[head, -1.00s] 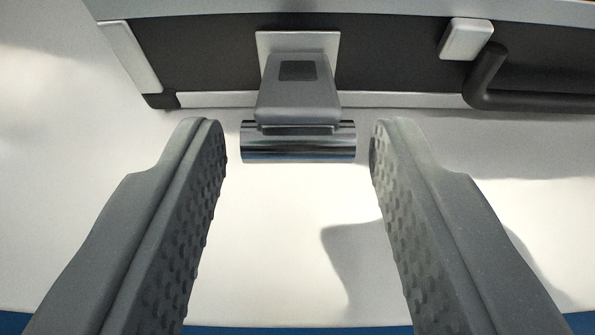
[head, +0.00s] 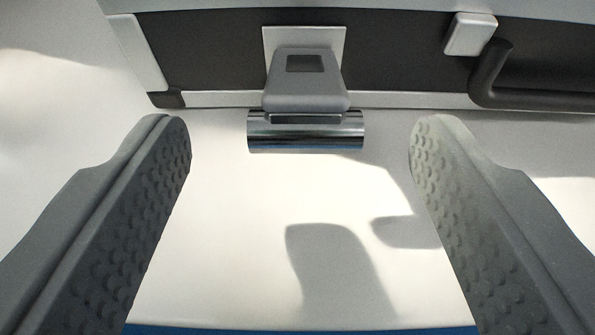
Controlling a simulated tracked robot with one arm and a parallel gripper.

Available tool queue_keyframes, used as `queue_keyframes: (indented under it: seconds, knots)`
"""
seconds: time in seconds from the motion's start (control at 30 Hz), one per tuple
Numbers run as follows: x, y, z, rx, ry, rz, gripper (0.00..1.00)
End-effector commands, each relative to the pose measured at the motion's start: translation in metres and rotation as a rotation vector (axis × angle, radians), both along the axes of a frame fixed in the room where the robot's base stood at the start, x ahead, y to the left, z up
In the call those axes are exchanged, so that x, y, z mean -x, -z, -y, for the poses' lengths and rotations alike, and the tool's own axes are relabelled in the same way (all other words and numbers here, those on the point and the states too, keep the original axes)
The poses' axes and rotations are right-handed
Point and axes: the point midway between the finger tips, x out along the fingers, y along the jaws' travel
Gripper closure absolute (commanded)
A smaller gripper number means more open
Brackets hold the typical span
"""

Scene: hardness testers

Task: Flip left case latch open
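The left case latch (head: 306,88) is a grey tab with a dark square inset and a shiny metal cylinder (head: 306,131) across its lower end. It sticks out from a light plate (head: 335,45) on the front of the dark case (head: 205,50). My gripper (head: 300,140) is open, with one textured grey finger on each side of the latch. There is a clear gap between each finger and the cylinder, wider on the left. Nothing is held between the fingers.
A black carrying handle (head: 530,97) with a light grey mount (head: 469,35) is on the case front at the right. A light corner piece (head: 136,55) marks the case's left end. The white surface (head: 225,215) in front is clear, with a blue edge (head: 300,330) at the bottom.

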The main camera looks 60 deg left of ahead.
Motion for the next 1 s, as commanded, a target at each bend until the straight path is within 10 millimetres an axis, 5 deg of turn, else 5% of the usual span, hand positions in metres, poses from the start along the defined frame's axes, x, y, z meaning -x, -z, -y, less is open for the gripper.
queue_keyframes:
  seconds: [0.27, 1.0]
  knots:
    - [0.004, -0.005, 0.007, -0.002, 0.003, 0.001, 0.38]
    - [0.074, -0.043, 0.101, 0.0, 0.001, 0.0, 0.38]
